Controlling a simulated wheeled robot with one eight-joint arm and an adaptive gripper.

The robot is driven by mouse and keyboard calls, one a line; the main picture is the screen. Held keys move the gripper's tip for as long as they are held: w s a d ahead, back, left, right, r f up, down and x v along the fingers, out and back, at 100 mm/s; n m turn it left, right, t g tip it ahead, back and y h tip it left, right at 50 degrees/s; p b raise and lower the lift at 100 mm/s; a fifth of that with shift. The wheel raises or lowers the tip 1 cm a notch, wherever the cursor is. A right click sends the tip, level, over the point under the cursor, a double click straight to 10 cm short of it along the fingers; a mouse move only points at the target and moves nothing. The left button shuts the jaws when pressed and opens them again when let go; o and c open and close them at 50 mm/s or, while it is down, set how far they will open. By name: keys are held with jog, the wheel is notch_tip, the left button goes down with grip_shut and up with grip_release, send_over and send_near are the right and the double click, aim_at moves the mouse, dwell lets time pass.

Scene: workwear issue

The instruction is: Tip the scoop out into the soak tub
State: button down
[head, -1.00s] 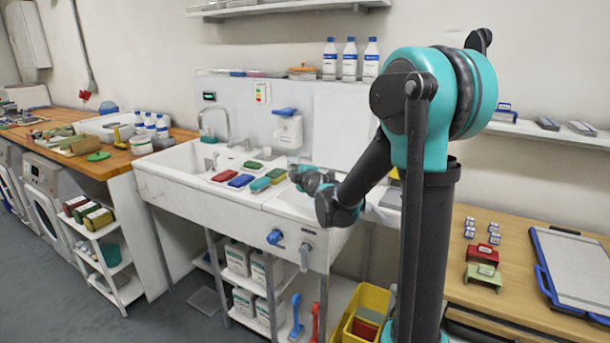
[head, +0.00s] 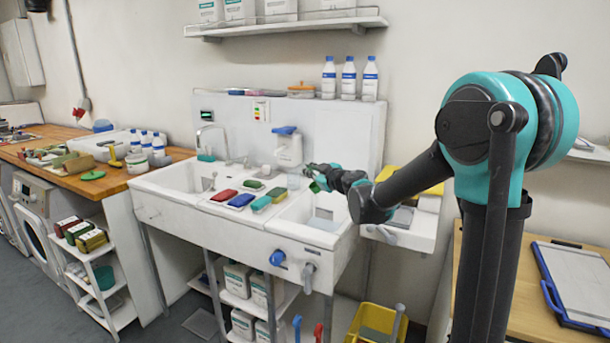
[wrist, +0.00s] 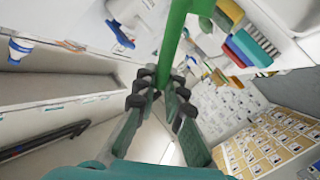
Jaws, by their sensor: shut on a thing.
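My gripper (head: 318,175) is over the back of the right-hand basin (head: 322,222), beside a white jug with a blue top. In the wrist view its dark fingertips (wrist: 158,88) are shut on the green handle of the scoop (wrist: 173,38). The handle runs up to the picture's top edge, where a wider green part shows in part. In the head view only a small bit of green (head: 321,184) shows at the fingertips. The scoop's contents and exact tilt cannot be told. I cannot tell which vessel is the soak tub.
The white jug (head: 289,150) stands close left of my gripper. Red, blue and green brushes or sponges (head: 241,200) lie on the ledge between the basins. Several bottles (head: 348,80) stand on the splashback behind. A white tub (head: 92,145) sits on the left counter.

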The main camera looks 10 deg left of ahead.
jog(key=shift+w+d+r+m, duration=0.2)
jog(key=shift+d+m, duration=0.15)
jog(key=shift+m, duration=0.05)
jog(key=shift+w+d+r+m, duration=0.2)
jog(key=shift+d+m, duration=0.1)
jog(key=shift+m, duration=0.1)
jog(key=shift+w+d+r+m+t+y, duration=0.1)
jog(key=shift+w+d+m+y, duration=0.2)
jog(key=shift+d+m, duration=0.4)
jog(key=shift+w+d+f+m+t+y, duration=0.1)
jog(key=shift+w+d+m, duration=0.4)
jog(key=shift+m, duration=0.4)
jog(key=shift+w+d+r+m+t+y, duration=0.1)
jog(key=shift+w+d+m+y, duration=0.15)
jog(key=shift+d+m, duration=0.5)
jog(key=shift+a, duration=0.1)
jog(key=shift+s, duration=0.1)
